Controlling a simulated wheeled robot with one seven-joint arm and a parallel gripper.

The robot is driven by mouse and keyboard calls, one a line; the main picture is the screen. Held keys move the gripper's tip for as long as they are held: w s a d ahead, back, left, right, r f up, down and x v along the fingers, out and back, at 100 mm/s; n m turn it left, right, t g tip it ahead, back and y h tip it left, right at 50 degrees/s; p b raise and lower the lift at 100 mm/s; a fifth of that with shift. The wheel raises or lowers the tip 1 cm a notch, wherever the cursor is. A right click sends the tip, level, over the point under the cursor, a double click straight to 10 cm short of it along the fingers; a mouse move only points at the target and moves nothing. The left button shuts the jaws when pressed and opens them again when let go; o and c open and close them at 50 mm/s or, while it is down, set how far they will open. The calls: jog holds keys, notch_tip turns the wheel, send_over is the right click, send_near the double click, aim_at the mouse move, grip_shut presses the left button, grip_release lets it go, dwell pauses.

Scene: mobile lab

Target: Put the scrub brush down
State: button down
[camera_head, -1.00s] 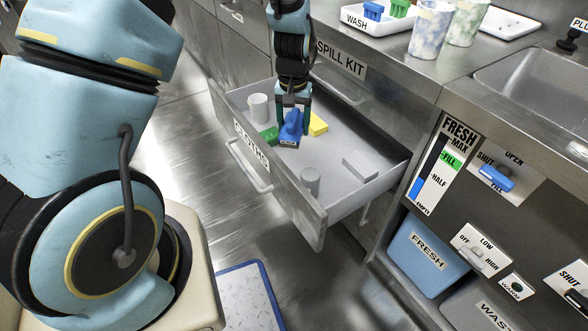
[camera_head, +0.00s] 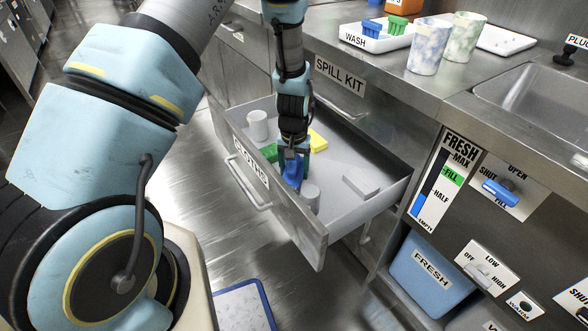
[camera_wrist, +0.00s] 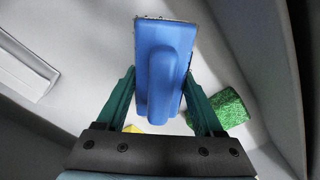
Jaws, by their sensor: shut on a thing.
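The blue scrub brush (camera_head: 293,172) is in my gripper (camera_head: 293,158), low inside the open drawer labelled CLOTHS (camera_head: 318,238). In the wrist view the brush (camera_wrist: 164,60) shows its blue back and raised handle. The fingers of my gripper (camera_wrist: 163,105) lie on both sides of the handle. Whether the bristles touch the drawer floor cannot be told. A green sponge (camera_head: 269,152) lies left of the brush and also shows in the wrist view (camera_wrist: 218,110). A yellow sponge (camera_head: 318,140) lies behind my gripper.
In the drawer stand a grey cylinder (camera_head: 258,126), a second one (camera_head: 309,196) close to the brush, and a grey block (camera_head: 360,186). Bare drawer floor shows at the right. Above are a WASH tray (camera_head: 372,42), cups (camera_head: 430,47) and a sink (camera_head: 535,88).

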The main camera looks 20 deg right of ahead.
aim_at(294, 162)
jog(key=shift+f, duration=0.2)
grip_release()
jog(key=shift+r, duration=0.1)
jog(key=r, duration=0.4)
jog(key=r+p, duration=0.1)
jog(key=r, duration=0.7)
jog(key=shift+s+a+r, duration=0.15)
jog(key=shift+s, duration=0.1)
